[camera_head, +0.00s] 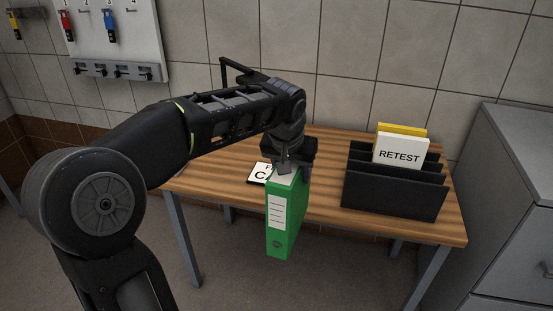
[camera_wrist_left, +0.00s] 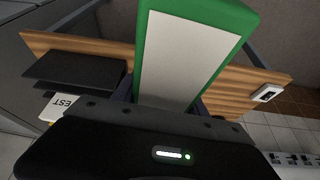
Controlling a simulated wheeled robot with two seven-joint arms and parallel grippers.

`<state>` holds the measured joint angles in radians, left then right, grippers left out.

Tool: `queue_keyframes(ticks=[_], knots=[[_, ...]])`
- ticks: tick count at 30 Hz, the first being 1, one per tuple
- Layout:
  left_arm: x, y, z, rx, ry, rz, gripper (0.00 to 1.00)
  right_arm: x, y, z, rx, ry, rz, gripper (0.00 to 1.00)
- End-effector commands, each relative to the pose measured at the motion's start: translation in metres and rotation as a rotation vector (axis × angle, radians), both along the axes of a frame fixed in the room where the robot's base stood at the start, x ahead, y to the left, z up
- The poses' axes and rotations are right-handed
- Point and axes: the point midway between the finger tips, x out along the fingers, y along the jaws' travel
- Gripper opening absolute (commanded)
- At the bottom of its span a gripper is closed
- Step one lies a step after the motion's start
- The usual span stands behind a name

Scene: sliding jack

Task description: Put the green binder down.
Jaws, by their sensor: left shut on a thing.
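The green binder (camera_head: 284,222) hangs upright from my left gripper (camera_head: 287,168) in the head view. It has a white label on its spine. My left gripper is shut on the top of the binder. The binder appears at the front edge of the wooden table (camera_head: 330,208), its lower end showing below the edge line; I cannot tell the gap to the table. In the left wrist view the binder (camera_wrist_left: 185,55) fills the upper middle, its white label toward the camera. My right gripper is not in view.
A black file rack (camera_head: 395,185) with a white RETEST card (camera_head: 399,152) and a yellow one stands on the table's right. A partly hidden card (camera_head: 259,172) lies behind the binder. A grey cabinet (camera_head: 510,200) stands at the right. The table's left part is clear.

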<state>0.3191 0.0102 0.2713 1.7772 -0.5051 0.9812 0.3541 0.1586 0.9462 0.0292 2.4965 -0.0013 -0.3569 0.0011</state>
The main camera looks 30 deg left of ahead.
Motion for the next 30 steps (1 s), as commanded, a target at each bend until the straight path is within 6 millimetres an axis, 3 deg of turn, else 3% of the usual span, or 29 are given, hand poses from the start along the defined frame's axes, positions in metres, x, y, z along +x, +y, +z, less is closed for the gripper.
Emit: queue_keyframes(ticks=[8,15,18,30], knots=[[0.013,-0.058,-0.045,0.001,-0.001,-0.105,0.00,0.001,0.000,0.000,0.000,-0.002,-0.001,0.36],[0.012,-0.115,-0.082,-0.002,-0.001,-0.221,0.00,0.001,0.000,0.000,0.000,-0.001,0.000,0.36],[0.009,-0.131,-0.091,-0.005,-0.003,-0.254,0.00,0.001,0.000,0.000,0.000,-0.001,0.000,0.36],[0.008,-0.137,-0.095,-0.006,-0.004,-0.268,0.00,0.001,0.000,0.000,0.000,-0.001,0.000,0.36]])
